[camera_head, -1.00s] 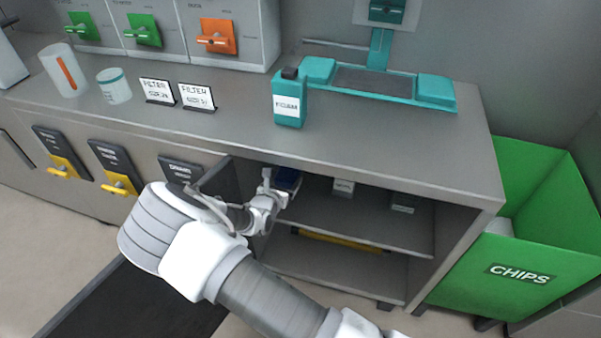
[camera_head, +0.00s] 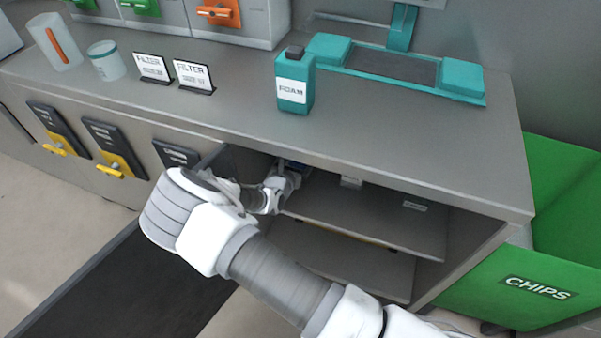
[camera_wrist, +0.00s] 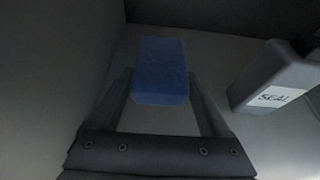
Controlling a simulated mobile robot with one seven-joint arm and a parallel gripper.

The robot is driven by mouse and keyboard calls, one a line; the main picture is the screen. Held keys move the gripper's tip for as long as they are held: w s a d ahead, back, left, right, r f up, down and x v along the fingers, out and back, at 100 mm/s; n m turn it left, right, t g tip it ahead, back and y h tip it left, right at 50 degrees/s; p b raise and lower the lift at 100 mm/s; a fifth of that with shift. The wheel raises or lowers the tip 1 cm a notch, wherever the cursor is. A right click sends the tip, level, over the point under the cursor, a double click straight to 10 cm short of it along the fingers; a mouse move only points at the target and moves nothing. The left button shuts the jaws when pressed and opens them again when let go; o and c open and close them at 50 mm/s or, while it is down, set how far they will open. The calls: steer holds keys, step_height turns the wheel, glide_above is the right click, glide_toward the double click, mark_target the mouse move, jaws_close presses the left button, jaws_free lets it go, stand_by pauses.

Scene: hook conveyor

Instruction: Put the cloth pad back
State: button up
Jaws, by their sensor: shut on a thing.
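The cloth pad (camera_wrist: 160,72) is a blue block between the two fingers of my gripper (camera_wrist: 160,95) in the wrist view. My gripper is shut on it, inside the dim open cupboard under the counter. The cupboard's upper shelf (camera_head: 370,218) lies below and to the right of the gripper. I cannot tell whether the pad touches the shelf.
A grey container labelled SEAL (camera_wrist: 277,80) stands right of my gripper. The cupboard's side wall is close on the left. A FOAM bottle (camera_head: 294,82) and a teal-ended tray (camera_head: 395,66) are on the counter above. A green CHIPS bin (camera_head: 520,290) stands at the right.

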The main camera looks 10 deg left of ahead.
steer(key=shift+f+b, duration=0.95)
steer(key=shift+f, duration=1.45)
steer(key=shift+f, duration=0.15)
steer(key=o, duration=1.2)
steer(key=shift+r, duration=0.25)
steer(key=p+v, duration=0.4)
steer(key=v, duration=0.6)
steer(key=shift+s+a+r, duration=0.15)
steer(key=shift+s, duration=0.15)
steer(key=shift+s+r, duration=0.1)
steer(key=shift+s, duration=0.45)
